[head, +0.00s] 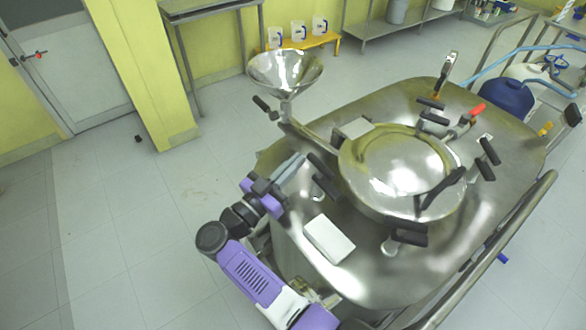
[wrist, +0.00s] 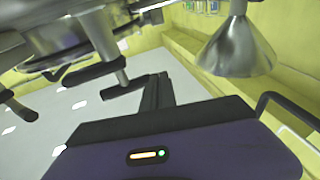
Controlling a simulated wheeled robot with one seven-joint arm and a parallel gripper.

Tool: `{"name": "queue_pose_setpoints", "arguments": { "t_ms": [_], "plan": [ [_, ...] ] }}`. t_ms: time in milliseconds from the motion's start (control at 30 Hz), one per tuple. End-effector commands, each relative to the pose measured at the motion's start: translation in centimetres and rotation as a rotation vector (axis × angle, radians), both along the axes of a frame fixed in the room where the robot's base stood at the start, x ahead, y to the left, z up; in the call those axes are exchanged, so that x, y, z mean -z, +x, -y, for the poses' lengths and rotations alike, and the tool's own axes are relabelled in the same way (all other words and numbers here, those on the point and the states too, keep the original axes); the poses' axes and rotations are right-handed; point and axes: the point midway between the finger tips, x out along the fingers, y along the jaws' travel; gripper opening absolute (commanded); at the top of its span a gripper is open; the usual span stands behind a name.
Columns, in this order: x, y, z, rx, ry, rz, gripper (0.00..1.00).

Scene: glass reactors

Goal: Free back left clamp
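The round steel lid (head: 400,165) has several black-handled clamps around its rim. The left clamp (head: 322,166) is nearest to my gripper, and another (head: 431,104) is at the back. I cannot tell for sure which the task calls back left. My gripper (head: 296,163), purple with grey fingers, is just left of the left clamp, apart from it. In the wrist view, its dark fingers (wrist: 158,92) lie side by side with no visible gap and nothing between them. A black clamp handle (wrist: 125,88) is close to their left. The lid's far side is partly hidden.
A steel funnel (head: 285,72) stands behind my gripper and shows at the upper right of the wrist view (wrist: 237,45). A white box (head: 329,238) lies on the reactor top (head: 350,275). A rail (head: 500,235) runs along the right.

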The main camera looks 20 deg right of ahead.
Motion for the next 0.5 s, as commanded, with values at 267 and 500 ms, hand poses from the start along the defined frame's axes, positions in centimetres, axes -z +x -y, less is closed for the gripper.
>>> {"name": "queue_pose_setpoints", "arguments": {
  "t_ms": [267, 500],
  "plan": [
    [-0.1, 0.9, 0.9, -0.001, 0.0, 0.0, 0.0],
    [-0.1, 1.4, 1.5, -0.001, 0.0, 0.001, 0.0]
  ]
}}
